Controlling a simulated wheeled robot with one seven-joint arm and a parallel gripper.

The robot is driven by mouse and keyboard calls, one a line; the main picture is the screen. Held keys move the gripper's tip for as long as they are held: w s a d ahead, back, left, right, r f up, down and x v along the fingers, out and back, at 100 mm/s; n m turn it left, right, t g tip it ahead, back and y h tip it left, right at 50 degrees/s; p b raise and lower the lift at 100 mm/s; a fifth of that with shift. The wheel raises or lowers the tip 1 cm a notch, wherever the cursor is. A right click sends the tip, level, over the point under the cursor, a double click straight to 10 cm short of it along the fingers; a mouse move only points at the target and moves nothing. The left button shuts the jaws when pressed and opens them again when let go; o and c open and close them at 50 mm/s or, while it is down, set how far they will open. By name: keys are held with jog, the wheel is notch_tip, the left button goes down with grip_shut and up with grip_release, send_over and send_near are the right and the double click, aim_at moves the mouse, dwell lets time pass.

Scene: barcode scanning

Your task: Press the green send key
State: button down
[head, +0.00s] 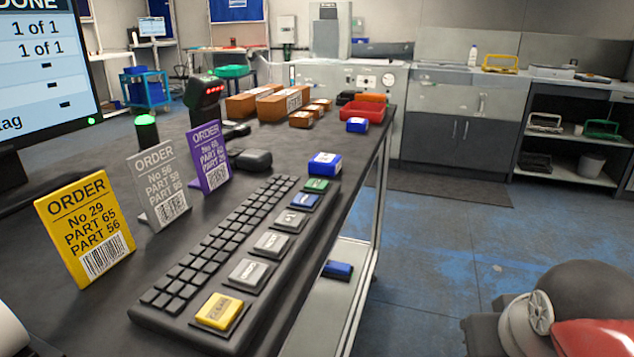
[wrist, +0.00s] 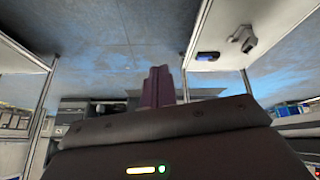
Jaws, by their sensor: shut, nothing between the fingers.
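The green key (head: 316,186) is at the far end of the column of large keys along the right side of the black keyboard (head: 180,325). A blue key (head: 305,201) is next to it on the near side, then several grey keys and a yellow key (head: 219,311). The monitor (head: 45,70) shows "DONE" and two lines "1 of 1". My gripper shows in the wrist view (wrist: 157,87) with its fingers together and empty, over the floor and away from the keyboard. It is not visible in the head view.
A blue-and-white box (head: 325,163) stands just beyond the green key. Yellow (head: 85,230), grey (head: 160,185) and purple (head: 208,157) order cards stand left of the keyboard. A red tray (head: 362,112) is at the table's far end.

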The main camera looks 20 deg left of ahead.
jog(key=w+a+r+n, duration=0.3)
jog(key=w+a+r, duration=0.35)
jog(key=r, duration=0.25)
notch_tip(320, 180, up, 16)
jog(key=n+t+y, duration=0.1)
jog(key=n+t, duration=0.2)
jog(key=n, duration=0.3)
send_over(316, 186)
notch_tip(316, 186, down, 9)
jog(key=b, duration=0.7)
jog(key=shift+r, duration=0.15)
jog(key=shift+b, duration=0.3)
jog(key=shift+f, duration=0.4)
